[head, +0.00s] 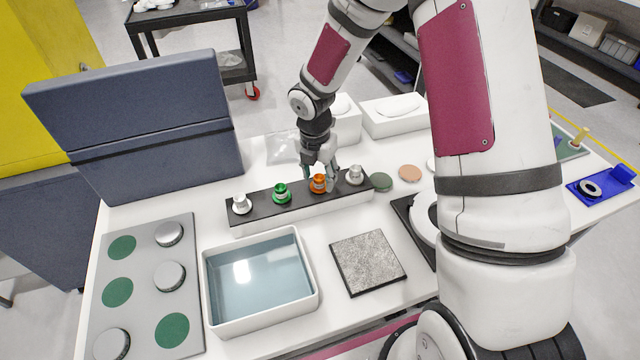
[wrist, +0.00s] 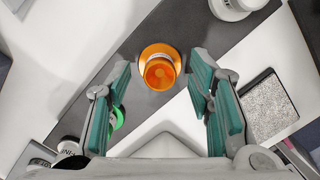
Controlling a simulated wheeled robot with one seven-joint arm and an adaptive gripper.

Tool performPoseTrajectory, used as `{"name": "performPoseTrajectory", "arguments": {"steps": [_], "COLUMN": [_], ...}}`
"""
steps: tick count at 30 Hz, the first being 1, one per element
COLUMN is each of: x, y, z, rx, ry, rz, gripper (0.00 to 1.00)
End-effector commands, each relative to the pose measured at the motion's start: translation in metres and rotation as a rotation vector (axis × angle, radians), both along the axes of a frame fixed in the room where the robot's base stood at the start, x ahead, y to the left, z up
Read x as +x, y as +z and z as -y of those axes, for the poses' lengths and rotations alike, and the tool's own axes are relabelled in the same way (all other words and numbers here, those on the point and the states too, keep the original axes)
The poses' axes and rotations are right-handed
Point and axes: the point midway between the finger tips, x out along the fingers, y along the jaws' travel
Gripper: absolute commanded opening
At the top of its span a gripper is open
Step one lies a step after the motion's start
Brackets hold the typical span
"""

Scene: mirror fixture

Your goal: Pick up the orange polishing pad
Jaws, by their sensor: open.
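The orange polishing pad (head: 318,184) stands on a long dark-topped holder (head: 232,215), between a green pad (head: 282,193) and a white-grey pad (head: 355,175). Another white-grey pad (head: 241,203) stands at the holder's left end. My gripper (head: 324,178) is over the holder at the orange pad, partly beside it in the head view. In the wrist view the orange pad (wrist: 159,68) lies ahead, between the lines of the two open green-lined fingers (wrist: 162,98). Nothing is between the fingertips. The green pad (wrist: 117,118) shows partly behind the left finger.
A white tray of bluish liquid (head: 310,300), a grey speckled slab (head: 368,262) and a plate with green discs and metal knobs (head: 145,240) lie in front of the holder. A dark blue padded panel (head: 140,125) stands at the left. White boxes (head: 392,117) stand behind.

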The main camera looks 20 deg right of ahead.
Motion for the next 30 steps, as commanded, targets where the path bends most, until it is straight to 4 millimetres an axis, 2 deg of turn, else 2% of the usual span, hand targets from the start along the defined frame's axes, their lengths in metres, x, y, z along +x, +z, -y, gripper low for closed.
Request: {"name": "performPoseTrajectory", "arguments": {"steps": [4,11,12,18,30], "x": [0.0002,0.0012,0.0012,0.0011,0.0013], "y": [-0.0113,-0.0124,-0.0124,-0.0123,-0.0108], "z": [0.0008,0.0012,0.0012,0.0011,0.001], "rx": [0.0,-0.001,-0.001,0.0,0.0], "ry": [0.001,0.0,0.0,0.0,0.0], "rz": [-0.001,0.001,0.001,0.0,0.0], "gripper": [0.47,0.47,0.43,0.0,0.0]}}
